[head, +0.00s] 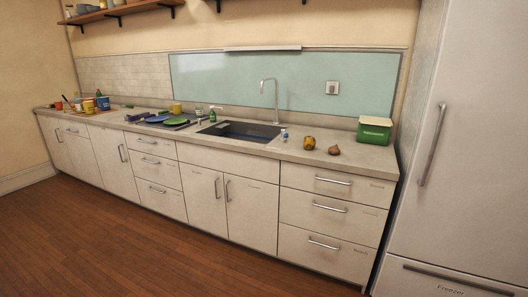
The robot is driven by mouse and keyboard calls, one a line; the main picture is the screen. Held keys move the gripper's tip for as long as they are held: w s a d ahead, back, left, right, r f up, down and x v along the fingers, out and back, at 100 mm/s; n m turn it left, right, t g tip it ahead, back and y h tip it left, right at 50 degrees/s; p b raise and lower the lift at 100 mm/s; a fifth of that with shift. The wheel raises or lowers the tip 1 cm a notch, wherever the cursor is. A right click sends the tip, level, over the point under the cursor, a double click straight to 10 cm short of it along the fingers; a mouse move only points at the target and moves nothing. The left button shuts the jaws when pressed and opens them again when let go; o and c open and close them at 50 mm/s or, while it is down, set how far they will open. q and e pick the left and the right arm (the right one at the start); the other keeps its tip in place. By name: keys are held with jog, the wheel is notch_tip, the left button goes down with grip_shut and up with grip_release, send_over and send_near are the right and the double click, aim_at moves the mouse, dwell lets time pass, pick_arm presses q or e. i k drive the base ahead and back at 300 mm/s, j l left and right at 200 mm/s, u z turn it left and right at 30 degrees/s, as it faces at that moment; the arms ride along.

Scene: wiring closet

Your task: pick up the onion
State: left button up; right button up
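A small brown, onion-shaped thing (334,150) sits on the counter right of the sink, near the front edge; it looks like the onion. A rounder yellow-brown item (309,142) stands just left of it, apart from it. Neither of my grippers shows in the head view, so nothing is seen touching or holding the onion.
The counter (275,150) runs along the wall over closed drawers and cupboards. A sink (240,131) with a tall faucet (270,92) is left of the onion. A green box (374,130) stands behind right. A tall fridge-freezer (465,130) bounds the right. The wooden floor (150,245) is clear.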

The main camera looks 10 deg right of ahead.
aim_at(334, 150)
jog(key=i+z, duration=0.15)
jog(key=i, duration=0.4)
jog(key=i+j+z, duration=0.15)
jog(key=i, duration=0.4)
jog(key=i+j+z, duration=0.1)
jog(key=i+j, duration=0.15)
jog(key=i, duration=0.25)
